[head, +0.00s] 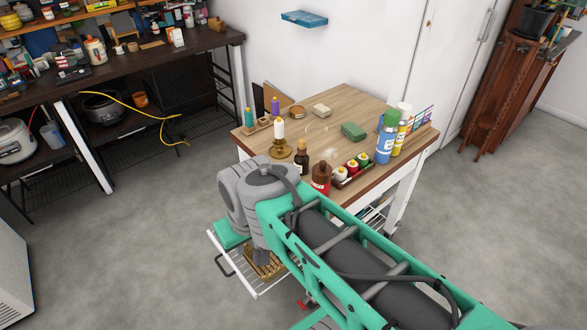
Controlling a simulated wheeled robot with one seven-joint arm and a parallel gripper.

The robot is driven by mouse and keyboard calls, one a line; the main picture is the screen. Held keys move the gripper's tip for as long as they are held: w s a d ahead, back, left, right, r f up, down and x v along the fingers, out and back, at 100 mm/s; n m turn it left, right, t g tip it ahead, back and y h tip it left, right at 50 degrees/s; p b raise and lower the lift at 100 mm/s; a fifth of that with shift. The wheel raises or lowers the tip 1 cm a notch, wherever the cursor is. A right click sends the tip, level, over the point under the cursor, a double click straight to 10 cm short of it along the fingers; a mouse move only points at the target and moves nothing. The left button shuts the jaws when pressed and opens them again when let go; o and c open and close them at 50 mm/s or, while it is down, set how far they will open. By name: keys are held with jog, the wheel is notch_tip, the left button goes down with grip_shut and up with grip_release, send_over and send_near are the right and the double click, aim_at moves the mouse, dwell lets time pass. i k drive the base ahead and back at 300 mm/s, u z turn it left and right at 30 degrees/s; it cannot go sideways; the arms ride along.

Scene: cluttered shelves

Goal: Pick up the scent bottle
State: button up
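A wooden-topped table (345,106) stands in the middle of the head view. Near its front edge stands a small dark bottle (302,158) with a light label. Just right of it is a larger reddish-brown bottle (321,178), partly hidden by my arm. Both are upright. I cannot tell for certain which one is the scent bottle. My green and grey arm reaches up from the lower right to the table's front edge. My gripper's fingers cannot be made out.
A tray of small jars (351,170) and several cans, one a blue can (385,143), stand to the right. A green block (354,131) lies mid-table.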

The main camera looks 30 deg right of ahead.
aim_at(302, 160)
jog(key=u, duration=1.8)
jog(key=k, duration=0.75)
jog(key=z, duration=0.8)
jog(key=i, duration=0.95)
jog(key=u, duration=0.1)
